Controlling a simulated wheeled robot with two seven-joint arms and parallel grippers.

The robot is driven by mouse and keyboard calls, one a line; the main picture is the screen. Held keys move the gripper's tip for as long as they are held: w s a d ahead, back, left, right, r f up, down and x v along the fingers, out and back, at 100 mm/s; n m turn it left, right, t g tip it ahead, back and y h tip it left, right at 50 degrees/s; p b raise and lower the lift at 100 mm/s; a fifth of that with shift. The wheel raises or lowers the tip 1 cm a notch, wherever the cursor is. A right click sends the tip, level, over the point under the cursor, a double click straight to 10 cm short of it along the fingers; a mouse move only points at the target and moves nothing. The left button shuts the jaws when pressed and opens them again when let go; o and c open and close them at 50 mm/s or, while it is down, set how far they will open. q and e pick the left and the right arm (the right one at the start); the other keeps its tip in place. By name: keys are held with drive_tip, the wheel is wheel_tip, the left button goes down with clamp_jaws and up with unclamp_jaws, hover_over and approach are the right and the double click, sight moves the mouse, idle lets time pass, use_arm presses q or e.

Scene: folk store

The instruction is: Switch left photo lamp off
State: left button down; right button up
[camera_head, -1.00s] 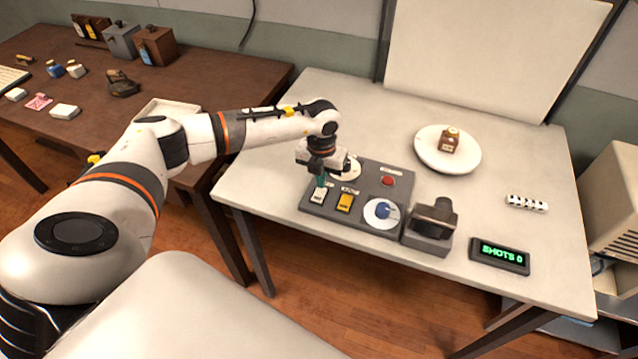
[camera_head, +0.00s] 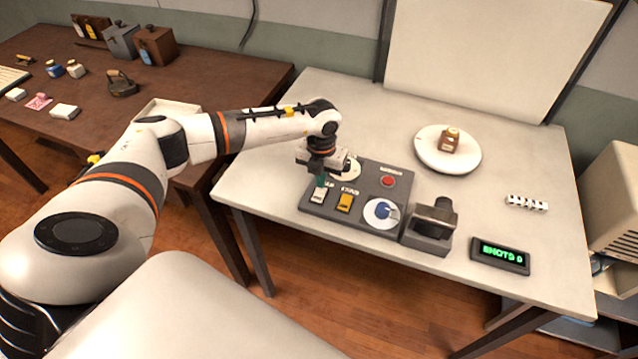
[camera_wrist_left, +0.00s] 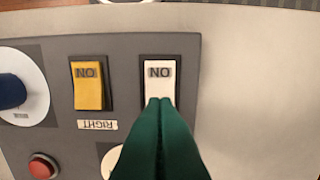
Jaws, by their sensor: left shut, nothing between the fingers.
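The grey control panel (camera_head: 365,176) lies on the pale table. Its white rocker switch (camera_head: 318,196) is at the left and a yellow rocker switch (camera_head: 345,202) is beside it. In the left wrist view the white switch (camera_wrist_left: 160,72) and yellow switch (camera_wrist_left: 88,88) both show "ON". A label "RIGHT" (camera_wrist_left: 98,125) sits by the yellow one; the white one's label is hidden behind my fingers. My left gripper (camera_head: 320,182) is shut and empty, its green fingertips (camera_wrist_left: 160,102) over the near end of the white switch. I cannot tell whether they touch it. My right gripper is not in view.
The panel also has a red button (camera_head: 388,181) and a blue-knobbed dial (camera_head: 382,211). A dark camera-like device (camera_head: 433,222) and a display (camera_head: 499,254) stand to its right. The table's right side has free room.

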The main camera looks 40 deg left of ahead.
sight(321, 190)
use_arm(q)
drive_tip(key=shift+f+b, duration=0.75)
drive_tip(key=shift+f, duration=0.2)
idle(0.6)
drive_tip(key=shift+r, duration=0.15)
drive_tip(key=shift+r+p, duration=2.5)
drive_tip(key=shift+r, duration=0.95)
